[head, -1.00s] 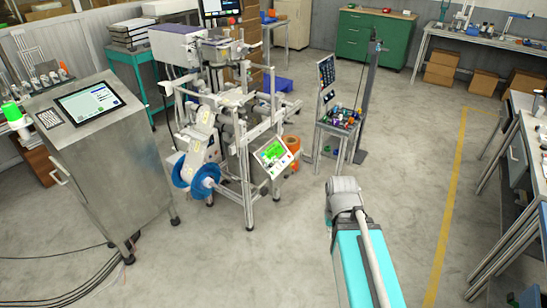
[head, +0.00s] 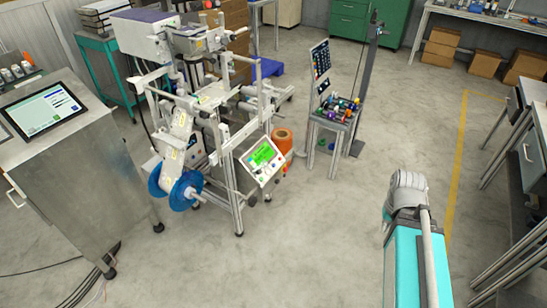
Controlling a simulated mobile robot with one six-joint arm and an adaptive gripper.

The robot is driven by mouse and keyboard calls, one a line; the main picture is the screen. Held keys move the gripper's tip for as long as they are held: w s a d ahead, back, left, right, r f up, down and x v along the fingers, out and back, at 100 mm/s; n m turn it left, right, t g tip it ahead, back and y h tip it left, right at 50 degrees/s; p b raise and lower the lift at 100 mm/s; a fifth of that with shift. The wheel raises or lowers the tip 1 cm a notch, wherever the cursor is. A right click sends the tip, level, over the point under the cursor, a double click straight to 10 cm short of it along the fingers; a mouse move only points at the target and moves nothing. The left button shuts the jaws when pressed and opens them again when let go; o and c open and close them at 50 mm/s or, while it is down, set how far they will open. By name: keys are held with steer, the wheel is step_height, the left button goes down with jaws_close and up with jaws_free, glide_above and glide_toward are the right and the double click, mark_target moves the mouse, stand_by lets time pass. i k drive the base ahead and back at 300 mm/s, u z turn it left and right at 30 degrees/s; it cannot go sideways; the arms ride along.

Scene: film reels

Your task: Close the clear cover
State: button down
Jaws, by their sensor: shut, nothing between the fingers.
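I cannot make out the clear cover in the head view. A film-reel machine (head: 222,138) with a light metal frame stands left of centre. It carries blue reels (head: 184,188) at its lower front and a small control panel with a green screen (head: 262,155). Part of my own arm, grey and teal, shows at the lower right, apart from the machine with open floor between. My gripper is not in view.
A steel cabinet (head: 85,190) with a screen stands at the left, near the machine. A small stand (head: 330,128) with colourful items and an orange roll (head: 282,141) are right of the machine. Workbenches (head: 530,150) line the right. The floor (head: 300,240) in front is clear.

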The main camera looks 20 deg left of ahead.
mark_target(259, 172)
steer(key=u, duration=0.15)
steer(key=i, duration=0.9)
steer(key=u, duration=0.6)
